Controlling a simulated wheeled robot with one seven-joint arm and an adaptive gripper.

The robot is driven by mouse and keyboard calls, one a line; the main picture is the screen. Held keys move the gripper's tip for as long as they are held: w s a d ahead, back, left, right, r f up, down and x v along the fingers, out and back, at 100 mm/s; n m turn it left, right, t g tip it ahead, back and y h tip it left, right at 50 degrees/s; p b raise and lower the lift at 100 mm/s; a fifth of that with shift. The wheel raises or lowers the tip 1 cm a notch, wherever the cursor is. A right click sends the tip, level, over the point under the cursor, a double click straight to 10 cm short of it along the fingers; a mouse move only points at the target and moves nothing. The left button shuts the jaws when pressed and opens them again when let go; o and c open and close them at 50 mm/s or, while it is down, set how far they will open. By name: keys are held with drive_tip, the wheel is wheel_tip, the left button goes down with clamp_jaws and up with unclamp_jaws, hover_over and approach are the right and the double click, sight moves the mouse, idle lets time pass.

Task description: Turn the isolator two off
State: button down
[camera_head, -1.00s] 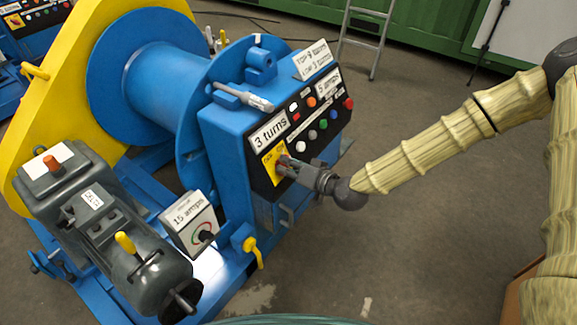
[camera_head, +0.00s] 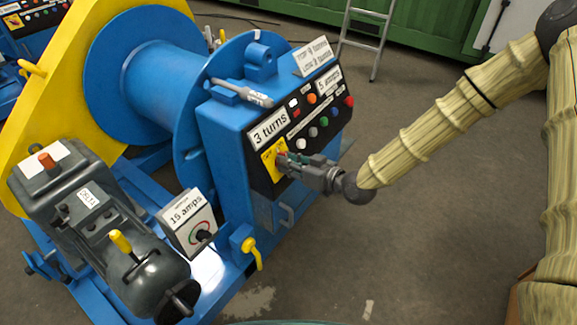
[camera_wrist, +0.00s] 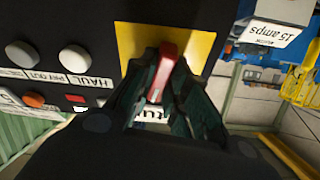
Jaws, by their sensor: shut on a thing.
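A red switch handle (camera_wrist: 165,68) stands on a yellow plate (camera_wrist: 126,42) in the wrist view. The plate also shows in the head view (camera_head: 268,163), on the black front panel (camera_head: 262,185) of the blue winch. My gripper (camera_wrist: 164,62) is shut on the red handle, with a dark finger on either side. In the head view my gripper (camera_head: 283,162) reaches the plate from the right and hides most of the handle. No isolator number is readable at this switch.
Pale buttons (camera_wrist: 74,58) sit beside the plate. A "15 amps" dial box (camera_head: 188,226) and a yellow lever (camera_head: 252,250) stand below left. Another panel with a yellow plate (camera_head: 13,21) is at top left. Open floor lies right of the winch.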

drive_tip(key=n, duration=0.3)
drive_tip(key=n+g+y+b, duration=0.1)
drive_tip(key=n, duration=0.2)
drive_tip(key=shift+f+g, duration=0.1)
drive_tip(key=shift+g, duration=0.2)
drive_tip(key=n+g+b, duration=0.1)
drive_tip(key=n, duration=0.5)
drive_tip(key=shift+w+n, duration=0.1)
drive_tip(key=shift+n, duration=0.2)
drive_tip(key=shift+d+g+b, duration=0.1)
drive_tip(key=shift+g+b, duration=0.2)
drive_tip(key=c, duration=1.4)
unclamp_jaws()
drive_tip(key=shift+d, duration=0.1)
drive_tip(key=v, duration=1.2)
drive_tip(key=shift+f, duration=0.1)
